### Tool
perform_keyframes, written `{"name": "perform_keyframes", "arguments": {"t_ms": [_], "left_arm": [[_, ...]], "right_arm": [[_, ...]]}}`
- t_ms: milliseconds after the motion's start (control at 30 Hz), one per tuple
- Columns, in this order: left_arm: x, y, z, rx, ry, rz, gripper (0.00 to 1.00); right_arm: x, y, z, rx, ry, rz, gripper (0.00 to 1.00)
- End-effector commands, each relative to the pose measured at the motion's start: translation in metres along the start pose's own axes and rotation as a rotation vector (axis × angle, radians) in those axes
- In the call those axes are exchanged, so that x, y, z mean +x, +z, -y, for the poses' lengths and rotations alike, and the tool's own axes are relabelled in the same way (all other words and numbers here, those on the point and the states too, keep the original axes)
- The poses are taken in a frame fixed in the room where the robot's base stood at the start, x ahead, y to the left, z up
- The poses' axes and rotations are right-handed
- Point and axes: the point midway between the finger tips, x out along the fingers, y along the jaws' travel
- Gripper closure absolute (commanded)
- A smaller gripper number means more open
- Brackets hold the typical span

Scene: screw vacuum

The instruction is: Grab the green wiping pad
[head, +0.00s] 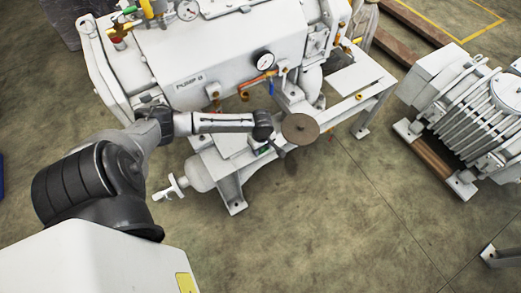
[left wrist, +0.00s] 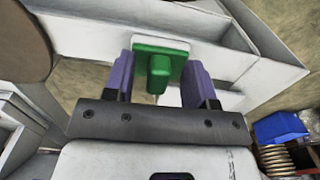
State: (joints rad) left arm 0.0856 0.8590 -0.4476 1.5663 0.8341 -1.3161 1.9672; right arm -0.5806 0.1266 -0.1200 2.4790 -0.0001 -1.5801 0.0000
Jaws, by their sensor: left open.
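The green wiping pad (left wrist: 158,66) shows in the left wrist view, with a block-like raised part on a wider green base. It sits at a pale surface between the two purple fingers of my left gripper (left wrist: 161,78). The gripper is open, with one finger on each side of the pad. I cannot tell whether either finger touches it. In the head view my left gripper (head: 272,147) is at the front of the white pump frame, mostly hidden by my wrist. A small bit of green (head: 264,150) shows beside it. My right gripper is not in view.
A round brown disc (head: 300,129) is close beside my left gripper; it also shows in the left wrist view (left wrist: 22,42). The white pump (head: 225,65) with a gauge stands behind. A ribbed white machine (head: 470,115) stands at the right. The front floor is clear.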

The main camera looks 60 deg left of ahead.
Motion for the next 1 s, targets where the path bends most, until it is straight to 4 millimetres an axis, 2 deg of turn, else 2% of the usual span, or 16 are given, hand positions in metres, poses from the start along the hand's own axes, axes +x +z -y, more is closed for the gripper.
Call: {"name": "perform_keyframes", "arguments": {"t_ms": [67, 600, 867, 1000], "left_arm": [[-0.0007, 0.0000, -0.0002, 0.000, 0.000, 0.000, 0.50], [-0.0006, 0.0000, -0.0001, 0.000, 0.000, 0.000, 1.00], [-0.0017, -0.0001, -0.0001, 0.000, 0.000, 0.000, 1.00], [-0.0086, -0.0001, -0.0002, 0.000, 0.000, 0.000, 1.00]], "right_arm": [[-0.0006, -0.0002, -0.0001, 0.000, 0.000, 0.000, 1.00], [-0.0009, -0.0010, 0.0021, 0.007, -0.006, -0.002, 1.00], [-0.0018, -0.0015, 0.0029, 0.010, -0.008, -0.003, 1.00], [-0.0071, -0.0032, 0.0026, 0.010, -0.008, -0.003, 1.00]]}}
